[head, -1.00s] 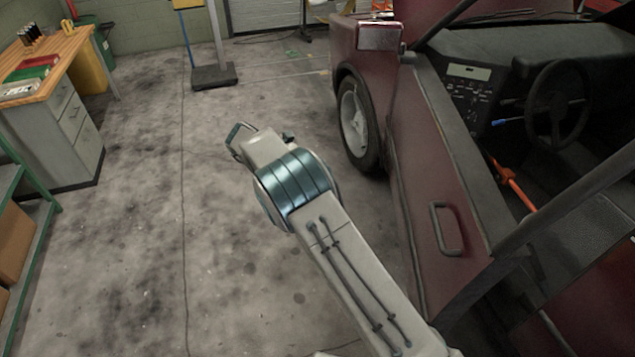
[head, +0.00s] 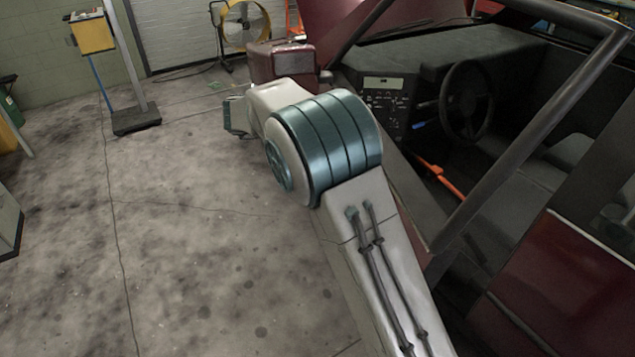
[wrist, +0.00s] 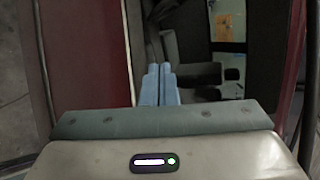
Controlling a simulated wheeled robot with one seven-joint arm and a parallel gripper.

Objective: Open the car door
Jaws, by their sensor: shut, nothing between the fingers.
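The red car's door shows in the head view mainly as its dark window frame (head: 545,125); my arm covers most of its outer panel, and the handle is hidden. A dark gap lies between this frame and the red rear body panel (head: 582,275), so the door appears ajar. In the wrist view, my gripper (wrist: 159,72) is shut and empty. Its fingers point into a dark opening beside the pale edge of a red panel (wrist: 85,55), with seats beyond. I cannot tell whether they touch the edge. The fingers are hidden in the head view.
The steering wheel (head: 466,100) and an orange bar (head: 440,178) show inside the car. The side mirror (head: 282,62) is close behind my arm. A stand (head: 137,118) and a yellow fan (head: 243,25) are at the back.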

